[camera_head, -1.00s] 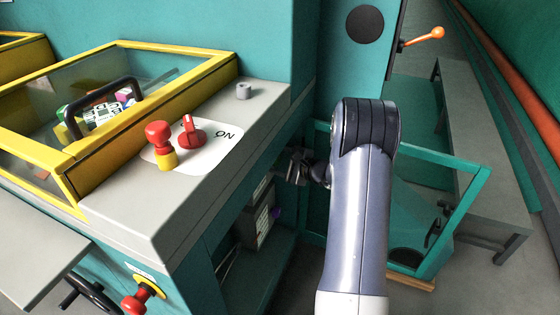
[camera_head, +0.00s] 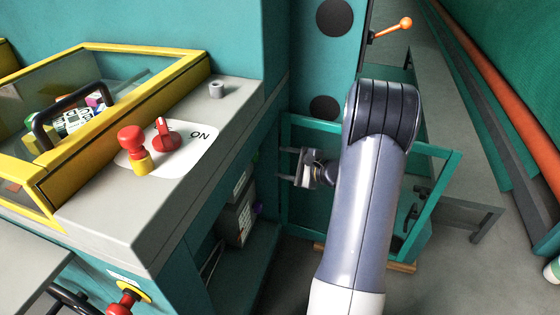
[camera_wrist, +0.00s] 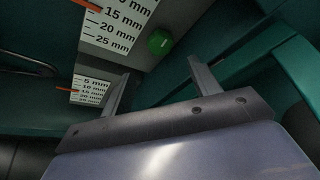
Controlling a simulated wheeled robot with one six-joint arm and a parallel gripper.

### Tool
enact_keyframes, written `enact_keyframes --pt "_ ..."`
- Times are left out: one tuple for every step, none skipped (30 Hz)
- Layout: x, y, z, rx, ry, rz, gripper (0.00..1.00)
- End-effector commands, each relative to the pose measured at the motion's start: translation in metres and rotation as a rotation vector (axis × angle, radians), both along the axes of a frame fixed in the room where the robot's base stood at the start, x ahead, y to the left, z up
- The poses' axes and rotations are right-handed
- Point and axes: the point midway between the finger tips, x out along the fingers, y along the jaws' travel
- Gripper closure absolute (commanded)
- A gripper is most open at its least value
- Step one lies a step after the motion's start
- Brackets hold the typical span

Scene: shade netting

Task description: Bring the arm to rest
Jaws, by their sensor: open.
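My gripper (camera_head: 286,164) is in the middle of the head view, left of my arm's large grey elbow. Its two fingers point left toward the opening under the grey machine top. They are apart with nothing between them. In the wrist view my gripper (camera_wrist: 162,75) shows two spread, empty fingers. Beyond them are white scale plates (camera_wrist: 117,22) marked in mm with orange pointers, and a green knob (camera_wrist: 160,41). No contact between the fingers and these parts shows.
A teal frame door (camera_head: 437,205) stands around and behind my arm. The machine's grey top (camera_head: 185,195) holds a red switch (camera_head: 165,136) marked ON and a red-and-yellow knob (camera_head: 133,147). A yellow-framed glass cover (camera_head: 130,95) is at left. An orange-tipped lever (camera_head: 404,24) is at upper right.

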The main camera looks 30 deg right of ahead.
Motion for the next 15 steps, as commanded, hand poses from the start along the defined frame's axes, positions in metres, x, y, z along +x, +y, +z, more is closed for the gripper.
enact_keyframes --pt "0.0 0.0 0.0 0.0 0.0 0.0 0.41" --pt "0.0 0.0 0.0 0.0 0.0 0.0 0.41" --pt "0.0 0.0 0.0 0.0 0.0 0.0 0.41" --pt "0.0 0.0 0.0 0.0 0.0 0.0 0.41" --pt "0.0 0.0 0.0 0.0 0.0 0.0 0.41" --pt "0.0 0.0 0.0 0.0 0.0 0.0 0.41" --pt "0.001 0.0 0.0 0.0 0.0 0.001 0.41" --pt "0.001 0.001 -0.001 0.0 0.0 0.001 0.41" --pt "0.003 0.002 -0.001 -0.001 0.0 0.002 0.41" --pt "0.005 0.003 -0.002 0.0 -0.001 0.002 0.41" --pt "0.007 0.004 -0.002 0.0 0.0 0.004 0.41" --pt "0.011 0.006 -0.004 -0.001 0.0 0.005 0.41" --pt "0.014 0.008 -0.005 -0.001 0.0 0.005 0.41" --pt "0.018 0.01 -0.006 -0.001 -0.001 0.004 0.41" --pt "0.024 0.014 -0.008 -0.001 0.0 0.005 0.41"
